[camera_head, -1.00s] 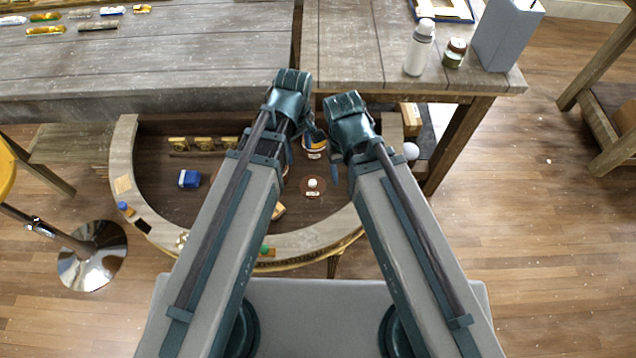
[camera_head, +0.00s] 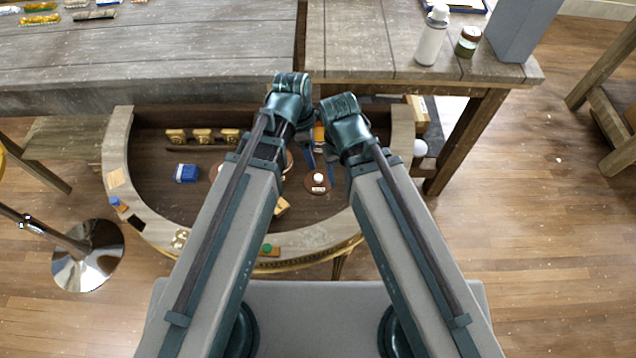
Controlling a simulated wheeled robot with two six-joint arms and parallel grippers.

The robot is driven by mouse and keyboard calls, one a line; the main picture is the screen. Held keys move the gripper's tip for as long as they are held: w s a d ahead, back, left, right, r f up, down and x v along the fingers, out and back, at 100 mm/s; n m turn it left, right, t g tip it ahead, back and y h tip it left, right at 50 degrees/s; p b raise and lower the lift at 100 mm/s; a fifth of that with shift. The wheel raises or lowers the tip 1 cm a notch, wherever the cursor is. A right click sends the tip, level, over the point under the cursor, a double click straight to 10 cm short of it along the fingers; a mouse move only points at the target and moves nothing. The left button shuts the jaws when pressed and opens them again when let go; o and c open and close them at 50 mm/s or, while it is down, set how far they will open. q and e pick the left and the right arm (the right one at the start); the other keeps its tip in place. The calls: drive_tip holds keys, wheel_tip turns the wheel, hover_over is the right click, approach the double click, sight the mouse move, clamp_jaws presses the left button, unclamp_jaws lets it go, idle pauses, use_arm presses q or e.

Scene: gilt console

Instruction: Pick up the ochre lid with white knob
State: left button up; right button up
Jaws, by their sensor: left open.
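A round reddish-brown lid (camera_head: 311,187) with a white knob lies in the console's recess, just below my grippers in the picture. It is the only white-knobbed lid I can make out; its colour looks browner than ochre. My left gripper (camera_head: 300,148) is open and points down above and left of the lid, apart from it. My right gripper (camera_head: 331,153) hangs close beside it, and its jaws are too hidden to judge. My forearms cover parts of the recess on both sides.
The curved console (camera_head: 120,150) has a raised wooden rim around the recess. A blue box (camera_head: 186,173) and several yellow blocks stand at its left. A bottle (camera_head: 431,40), a jar (camera_head: 468,41) and a grey box (camera_head: 515,30) stand on the table behind. A metal post base (camera_head: 88,255) is at left.

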use_arm(q)
drive_tip(key=b, duration=0.6)
hover_over(318, 177)
drive_tip(key=f, duration=0.7)
drive_tip(key=shift+s+a, duration=0.2)
drive_tip(key=shift+a, duration=0.2)
use_arm(e)
wheel_tip(318, 177, down, 7)
drive_tip(key=shift+r, duration=0.1)
use_arm(q)
drive_tip(key=f+b, duration=0.5)
drive_tip(key=shift+w+d+f, duration=0.1)
drive_tip(key=shift+w+d, duration=0.1)
drive_tip(key=shift+d, duration=0.15)
use_arm(e)
wheel_tip(318, 177, down, 5)
drive_tip(key=shift+f, duration=0.2)
drive_tip(key=shift+r, duration=0.1)
use_arm(q)
clamp_jaws()
